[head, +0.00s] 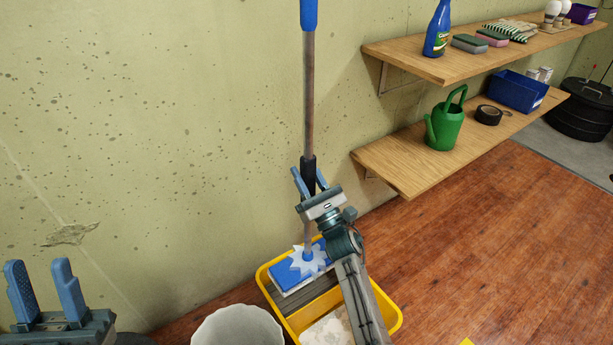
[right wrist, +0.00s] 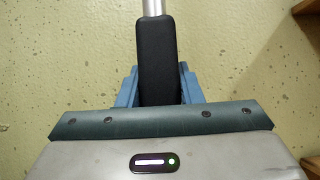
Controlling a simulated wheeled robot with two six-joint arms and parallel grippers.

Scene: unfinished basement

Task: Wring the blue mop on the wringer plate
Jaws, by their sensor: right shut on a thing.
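The blue mop (head: 309,95) stands upright, its blue head (head: 288,270) down on the grey wringer plate (head: 313,300) in the yellow bucket (head: 396,319). My right gripper (head: 309,180) is shut on the mop's black grip, partway up the pole. In the right wrist view the black grip (right wrist: 156,60) sits between the blue fingers (right wrist: 156,85). My left gripper (head: 38,285) is open and empty at the lower left, apart from the mop. My right arm hides part of the bucket and plate.
A white bin (head: 238,327) stands left of the bucket. Two wooden shelves on the wall at right hold a blue bottle (head: 437,30), sponges, a green watering can (head: 444,128), tape and a blue box (head: 517,92). The wooden floor at right is mostly clear.

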